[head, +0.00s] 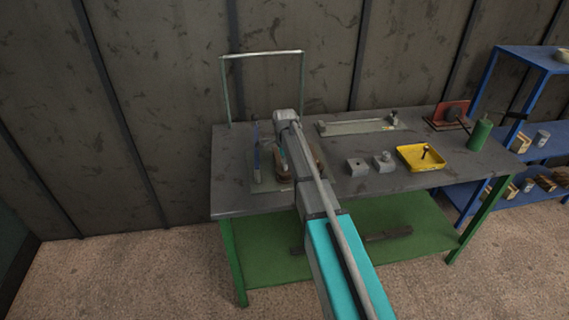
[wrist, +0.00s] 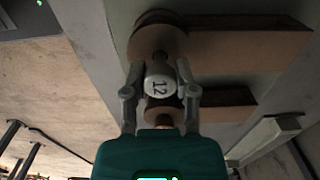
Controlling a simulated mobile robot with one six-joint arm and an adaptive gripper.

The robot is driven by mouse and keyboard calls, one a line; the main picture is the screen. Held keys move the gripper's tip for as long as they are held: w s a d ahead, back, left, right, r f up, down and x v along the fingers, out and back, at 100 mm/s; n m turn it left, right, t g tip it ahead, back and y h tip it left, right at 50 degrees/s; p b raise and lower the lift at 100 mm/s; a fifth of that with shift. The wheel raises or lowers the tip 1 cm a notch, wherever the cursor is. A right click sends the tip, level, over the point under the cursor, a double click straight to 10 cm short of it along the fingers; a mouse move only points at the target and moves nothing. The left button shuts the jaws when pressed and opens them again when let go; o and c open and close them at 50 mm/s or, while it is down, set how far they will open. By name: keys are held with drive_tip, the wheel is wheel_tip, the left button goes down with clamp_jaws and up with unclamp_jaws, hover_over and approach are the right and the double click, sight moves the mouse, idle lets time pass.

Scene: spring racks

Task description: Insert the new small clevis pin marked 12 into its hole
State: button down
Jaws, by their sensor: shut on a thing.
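The small clevis pin (wrist: 158,88) shows its pale round head marked 12 in the wrist view. My gripper (wrist: 159,76) is shut on it, one finger on each side. Behind the pin are a brown arm with a rounded end (wrist: 235,45) and a shorter brown arm (wrist: 225,104). The pin's head lies between these two arms in the picture. Its shank and the hole are hidden, so I cannot tell whether the pin is in the hole. In the head view my arm covers the gripper and pin; part of a brown piece (head: 283,173) shows beside it.
A blue upright piece (head: 257,160) stands left of my arm. The front right bench top is clear.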

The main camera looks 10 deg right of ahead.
drive_tip(key=shift+f+b, duration=0.75)
drive_tip(key=shift+f, duration=0.05)
drive_tip(key=shift+c, duration=1.6)
unclamp_jaws()
drive_tip(key=shift+r, duration=0.2)
wheel_tip(320, 180, up, 11)
drive_tip(key=p, duration=1.1)
drive_tip(key=shift+f, duration=0.15)
